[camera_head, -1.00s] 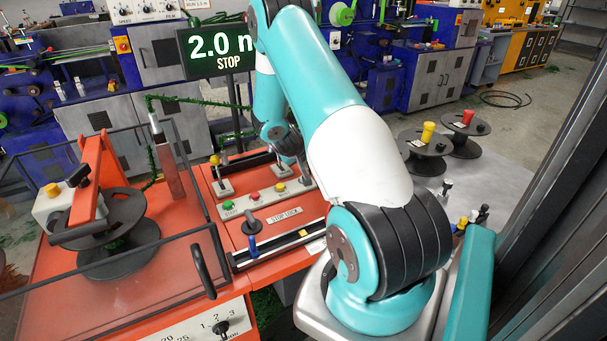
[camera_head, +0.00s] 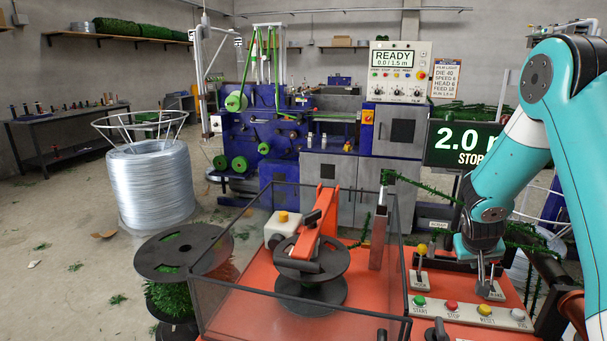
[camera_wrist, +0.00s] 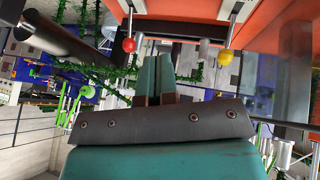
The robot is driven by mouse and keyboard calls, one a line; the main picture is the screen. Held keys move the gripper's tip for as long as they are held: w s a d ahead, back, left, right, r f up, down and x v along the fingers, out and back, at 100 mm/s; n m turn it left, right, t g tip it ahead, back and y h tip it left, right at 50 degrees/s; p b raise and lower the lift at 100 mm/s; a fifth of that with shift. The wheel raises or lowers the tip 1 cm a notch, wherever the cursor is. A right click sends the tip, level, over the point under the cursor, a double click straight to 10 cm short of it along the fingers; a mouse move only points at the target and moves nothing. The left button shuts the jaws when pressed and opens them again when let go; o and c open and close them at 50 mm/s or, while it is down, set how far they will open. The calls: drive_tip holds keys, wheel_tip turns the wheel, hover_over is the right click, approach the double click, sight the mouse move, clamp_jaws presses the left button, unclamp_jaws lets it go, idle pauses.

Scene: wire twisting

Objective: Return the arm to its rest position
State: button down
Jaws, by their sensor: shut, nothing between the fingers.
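My teal arm reaches in from the right in the head view, bent downward. My gripper (camera_head: 484,275) is at its end, low over the orange machine's control panel (camera_head: 460,312), beside the right-hand lever plate marked BRAKE (camera_head: 495,291). Whether it touches that lever I cannot tell. In the wrist view my gripper's two teal fingers (camera_wrist: 155,75) are close together with nothing between them. A red ball knob (camera_wrist: 129,45) and a yellow ball knob (camera_wrist: 225,57) show beyond them.
A clear-walled guard with dark edges (camera_head: 403,262) encloses a black spool (camera_head: 312,290) left of the panel. A display reading "2.0" and STOP (camera_head: 462,145) stands close behind my arm. A wire coil (camera_head: 150,185) and a spool with green strands (camera_head: 185,250) stand left.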

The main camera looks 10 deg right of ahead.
drive_tip(key=s+a+r+n+y, duration=0.2)
drive_tip(key=a+r, duration=0.2)
drive_tip(key=a, duration=0.5)
drive_tip(key=s+a+r+n+y, duration=0.1)
drive_tip(key=a+r+y, duration=0.15)
drive_tip(key=a, duration=0.55)
drive_tip(key=s+a+r+n+y, duration=0.2)
drive_tip(key=a+r, duration=0.2)
drive_tip(key=a, duration=0.5)
drive_tip(key=s+a+r+n+g+y, duration=0.1)
drive_tip(key=s+a+r+n, duration=0.2)
drive_tip(key=s+a, duration=0.3)
drive_tip(key=s+a+r+n+g+y, duration=0.2)
drive_tip(key=s+a, duration=0.5)
drive_tip(key=s, duration=0.6)
drive_tip(key=shift+s+a+r+n+g, duration=0.2)
drive_tip(key=shift+a+r+n+g, duration=0.1)
drive_tip(key=shift+r+n, duration=0.7)
drive_tip(key=shift+f, duration=0.1)
drive_tip(key=shift+s, duration=0.1)
